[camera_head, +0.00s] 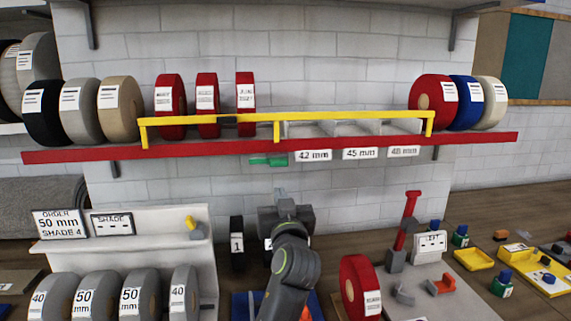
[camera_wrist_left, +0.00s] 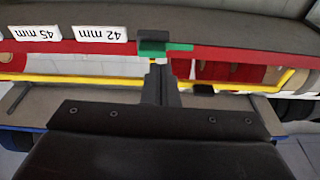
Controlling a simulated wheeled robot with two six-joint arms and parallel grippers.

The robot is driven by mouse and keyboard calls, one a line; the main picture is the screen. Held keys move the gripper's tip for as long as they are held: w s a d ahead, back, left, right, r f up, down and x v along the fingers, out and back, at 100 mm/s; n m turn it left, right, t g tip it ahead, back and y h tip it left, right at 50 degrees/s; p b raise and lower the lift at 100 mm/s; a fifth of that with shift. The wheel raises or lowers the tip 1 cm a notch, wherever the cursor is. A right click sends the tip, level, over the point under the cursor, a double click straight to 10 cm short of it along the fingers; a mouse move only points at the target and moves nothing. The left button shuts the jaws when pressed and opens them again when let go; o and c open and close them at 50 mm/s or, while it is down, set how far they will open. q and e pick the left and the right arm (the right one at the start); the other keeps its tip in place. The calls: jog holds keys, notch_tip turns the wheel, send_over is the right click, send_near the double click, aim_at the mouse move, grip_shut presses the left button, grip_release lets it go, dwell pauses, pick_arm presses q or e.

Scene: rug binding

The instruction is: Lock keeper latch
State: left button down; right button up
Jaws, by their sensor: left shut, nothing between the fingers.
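The yellow keeper bar (camera_head: 330,116) runs along the front of the red-edged shelf, with rolls behind it. A small dark piece (camera_head: 228,119) sits on the bar. A green latch piece (camera_head: 268,161) is on the underside of the shelf edge, left of the 42 mm label. In the left wrist view, which looks upside down, the green latch (camera_wrist_left: 180,47) has a dark block beside it. My left gripper (camera_head: 280,193) is shut and empty, below the latch in the head view. Its fingers (camera_wrist_left: 161,66) point toward the latch; I cannot tell whether they touch it. My right gripper is out of view.
Red rolls (camera_head: 170,95) and grey and tan rolls stand on the shelf (camera_head: 80,154). A red roll (camera_head: 358,288) stands on the bench right of my arm. A red-handled tool (camera_head: 408,220), yellow trays (camera_head: 473,259) and small parts lie further right. Grey rolls (camera_head: 90,297) stand at lower left.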

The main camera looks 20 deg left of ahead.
pick_arm(q)
notch_tip(320, 180, up, 6)
jog(key=w+d+t, duration=0.1)
jog(key=d, duration=0.1)
jog(key=shift+d+r, duration=0.15)
jog(key=shift+d, duration=0.05)
notch_tip(320, 180, up, 4)
jog(key=p, duration=0.5)
send_over(285, 161)
jog(key=s, duration=0.1)
jog(key=f, duration=0.1)
jog(key=f+p, duration=0.1)
jog(key=f, duration=0.1)
jog(key=shift+s+d, duration=0.1)
jog(key=shift+d, duration=0.2)
jog(key=shift+s+f+p, duration=0.1)
jog(key=shift+f+p, duration=0.3)
jog(key=shift+f, duration=0.5)
